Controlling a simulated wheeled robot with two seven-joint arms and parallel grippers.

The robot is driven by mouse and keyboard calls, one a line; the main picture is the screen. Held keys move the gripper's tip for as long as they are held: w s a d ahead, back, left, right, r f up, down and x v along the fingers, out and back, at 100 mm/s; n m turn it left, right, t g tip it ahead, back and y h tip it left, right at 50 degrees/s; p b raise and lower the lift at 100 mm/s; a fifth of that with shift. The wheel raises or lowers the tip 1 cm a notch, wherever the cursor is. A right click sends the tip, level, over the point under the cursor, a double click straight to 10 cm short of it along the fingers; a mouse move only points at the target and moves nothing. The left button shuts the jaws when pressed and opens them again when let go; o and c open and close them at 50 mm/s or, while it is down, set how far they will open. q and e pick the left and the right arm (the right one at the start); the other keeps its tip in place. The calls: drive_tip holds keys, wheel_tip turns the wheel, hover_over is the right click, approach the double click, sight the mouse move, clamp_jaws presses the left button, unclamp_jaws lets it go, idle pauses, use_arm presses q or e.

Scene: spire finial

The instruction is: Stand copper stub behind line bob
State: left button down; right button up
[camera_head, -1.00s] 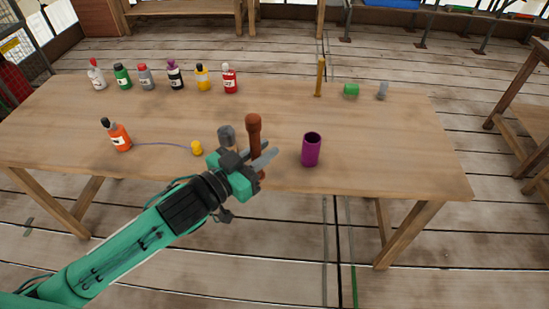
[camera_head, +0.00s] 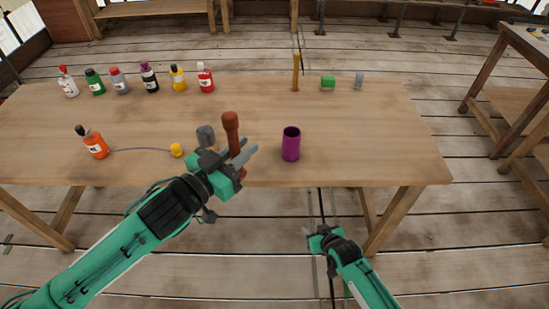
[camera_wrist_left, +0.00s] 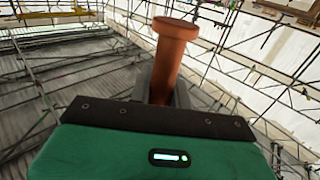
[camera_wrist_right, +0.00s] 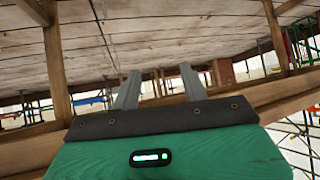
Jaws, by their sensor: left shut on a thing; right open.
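The copper stub (camera_head: 231,124) is a reddish-brown upright rod with a wider top. My left gripper (camera_head: 243,160) is shut on it near the table's front edge. It also shows between the fingers in the left wrist view (camera_wrist_left: 172,60). Whether its foot touches the table I cannot tell. What looks like the line bob is a small yellow piece (camera_head: 177,150) at the end of a thin line from an orange bottle (camera_head: 95,145). It stands left of my left gripper. My right gripper (camera_head: 308,232) is open and empty, low in front of the table.
A grey piece (camera_head: 205,134) stands just behind my left gripper. A purple cup (camera_head: 291,146) stands to the right of the stub. Several bottles line the back left; a wooden peg (camera_head: 296,72), a green piece (camera_head: 328,82) and a grey piece (camera_head: 359,80) stand back right.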

drive_tip(key=w+a+r+n+t+y, duration=0.15)
drive_tip(key=a+r, duration=0.25)
drive_tip(key=r, duration=0.8)
drive_tip(key=w+a+r+n+t+y, duration=0.1)
drive_tip(key=a+r+y, duration=0.25)
drive_tip(key=r, duration=0.85)
drive_tip(key=s+a+r+n+y, duration=0.1)
drive_tip(key=s+a+r, duration=0.15)
drive_tip(key=r, duration=0.45)
drive_tip(key=s+a+r+n+y, duration=0.1)
drive_tip(key=s+a+r, duration=0.15)
drive_tip(key=r, duration=0.45)
drive_tip(key=n+y, duration=0.2)
drive_tip(key=y, duration=0.1)
approach(235, 138)
drive_tip(key=shift+g, duration=0.25)
drive_tip(key=x, duration=1.2)
drive_tip(key=shift+w+a+r, duration=0.15)
drive_tip(key=shift+w+a, duration=0.05)
drive_tip(key=shift+w, duration=0.2)
